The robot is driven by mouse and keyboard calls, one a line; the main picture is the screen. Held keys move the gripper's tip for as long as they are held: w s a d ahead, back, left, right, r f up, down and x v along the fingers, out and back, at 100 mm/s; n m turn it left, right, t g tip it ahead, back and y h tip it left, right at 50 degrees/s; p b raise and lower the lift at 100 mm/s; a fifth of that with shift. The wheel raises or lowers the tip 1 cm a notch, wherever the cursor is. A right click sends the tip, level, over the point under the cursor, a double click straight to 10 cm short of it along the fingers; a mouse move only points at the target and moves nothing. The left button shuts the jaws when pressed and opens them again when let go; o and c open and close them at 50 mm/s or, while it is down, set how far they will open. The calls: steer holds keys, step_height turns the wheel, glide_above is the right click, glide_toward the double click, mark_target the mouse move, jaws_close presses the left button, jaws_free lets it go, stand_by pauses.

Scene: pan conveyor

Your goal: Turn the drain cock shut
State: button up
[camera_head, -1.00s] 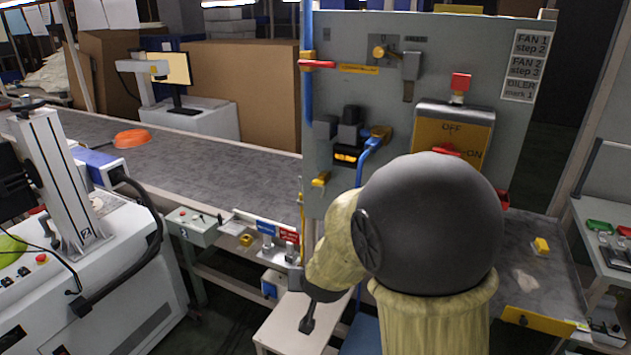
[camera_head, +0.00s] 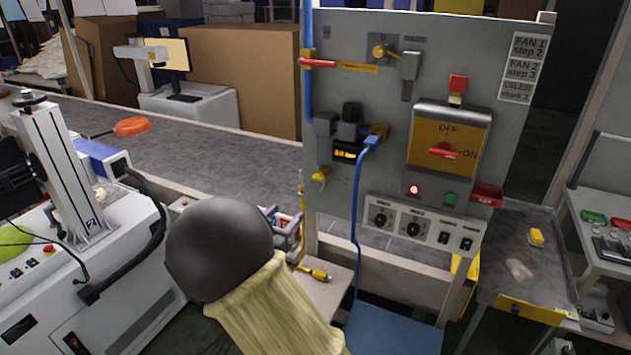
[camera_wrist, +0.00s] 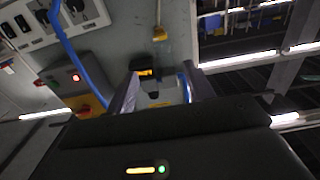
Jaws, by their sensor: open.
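No part is legibly marked as the drain cock. A small yellow handle (camera_head: 320,175) sits low on the grey panel's left edge; it also shows in the wrist view (camera_wrist: 160,33). A red lever (camera_head: 317,64) lies level across the blue pipe higher up. I cannot tell which of these is the cock. My gripper (camera_head: 292,222) is left of and below the yellow handle, partly hidden by my arm. In the wrist view my gripper (camera_wrist: 157,92) is open, with nothing seen between its fingers, which point towards the panel.
The panel also bears a yellow switch box (camera_head: 447,135) with a red handle, a blue cable (camera_head: 358,200) and several switches. A tool with a yellow grip (camera_head: 315,273) lies on the bench below. The conveyor (camera_head: 225,145) runs behind my arm.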

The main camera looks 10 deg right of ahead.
mark_target(317, 180)
steer(key=p+x, duration=0.5)
steer(key=x, duration=1.1)
steer(key=shift+w+d+p, duration=0.1)
steer(key=shift+w+p, duration=0.05)
steer(key=shift+p, duration=0.15)
steer(key=shift+w+d+f, duration=0.1)
steer(key=shift+w+d, duration=0.25)
steer(key=shift+w, duration=0.15)
steer(key=c, duration=1)
